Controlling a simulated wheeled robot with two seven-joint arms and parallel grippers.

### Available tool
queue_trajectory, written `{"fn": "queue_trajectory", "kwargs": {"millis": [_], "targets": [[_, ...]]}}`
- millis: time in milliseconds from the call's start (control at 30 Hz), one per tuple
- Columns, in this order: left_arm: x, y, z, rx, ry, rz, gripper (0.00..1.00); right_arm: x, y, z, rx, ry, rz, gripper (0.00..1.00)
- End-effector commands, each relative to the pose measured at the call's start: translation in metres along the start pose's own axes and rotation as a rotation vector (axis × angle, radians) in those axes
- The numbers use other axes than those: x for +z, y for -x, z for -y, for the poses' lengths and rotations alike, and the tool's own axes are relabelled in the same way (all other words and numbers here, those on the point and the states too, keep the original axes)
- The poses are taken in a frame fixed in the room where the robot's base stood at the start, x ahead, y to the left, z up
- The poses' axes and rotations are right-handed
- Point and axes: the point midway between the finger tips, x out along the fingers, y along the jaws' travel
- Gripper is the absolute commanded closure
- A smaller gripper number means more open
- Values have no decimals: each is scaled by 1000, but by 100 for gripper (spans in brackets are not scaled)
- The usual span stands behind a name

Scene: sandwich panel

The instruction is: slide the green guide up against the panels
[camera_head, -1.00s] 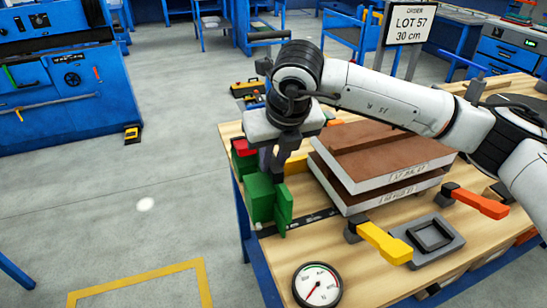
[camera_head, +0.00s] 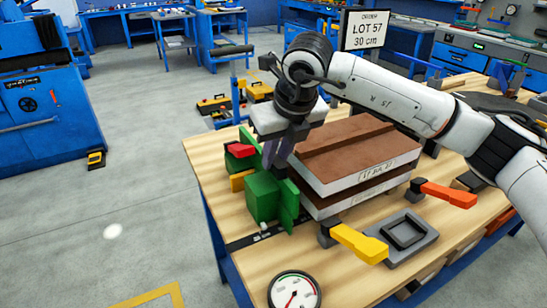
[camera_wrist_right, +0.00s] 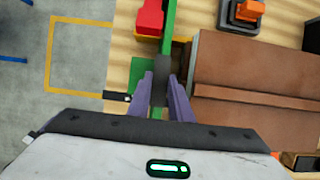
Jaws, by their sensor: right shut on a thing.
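The green guide (camera_head: 262,197), a block with an upright fence, stands on the wooden table left of the panels. Two brown-topped panels with white edges (camera_head: 350,150) lie stacked beside it. The fence is close to the panels' left side; in the right wrist view a narrow gap shows between the fence (camera_wrist_right: 169,22) and the panels (camera_wrist_right: 250,65). My right gripper (camera_head: 275,165) points down at the guide, its fingers shut on the guide's dark upright part (camera_wrist_right: 160,72). The fingers partly hide the guide's middle. My left gripper is out of view.
A red-handled clamp (camera_head: 240,150) sits at the guide's far end. Yellow (camera_head: 358,243) and orange (camera_head: 449,193) clamps stand along the panels' near side by a grey fixture (camera_head: 405,236). A round gauge (camera_head: 294,291) lies at the table's front.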

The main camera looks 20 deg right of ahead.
Motion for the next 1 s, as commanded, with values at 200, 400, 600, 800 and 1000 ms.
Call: {"fn": "queue_trajectory", "kwargs": {"millis": [200, 400, 600, 800, 1000], "targets": [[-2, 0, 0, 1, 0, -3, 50, 0, 1, 1, 0, 1, 2, 62], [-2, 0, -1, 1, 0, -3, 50, 0, 1, 1, -1, 0, 2, 62], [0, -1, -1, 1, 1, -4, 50, 1, 14, 1, 0, 0, 4, 62], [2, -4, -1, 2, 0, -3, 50, 1, 53, 1, -1, 0, 6, 62], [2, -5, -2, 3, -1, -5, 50, 1, 88, 1, 0, 1, 6, 62]]}}
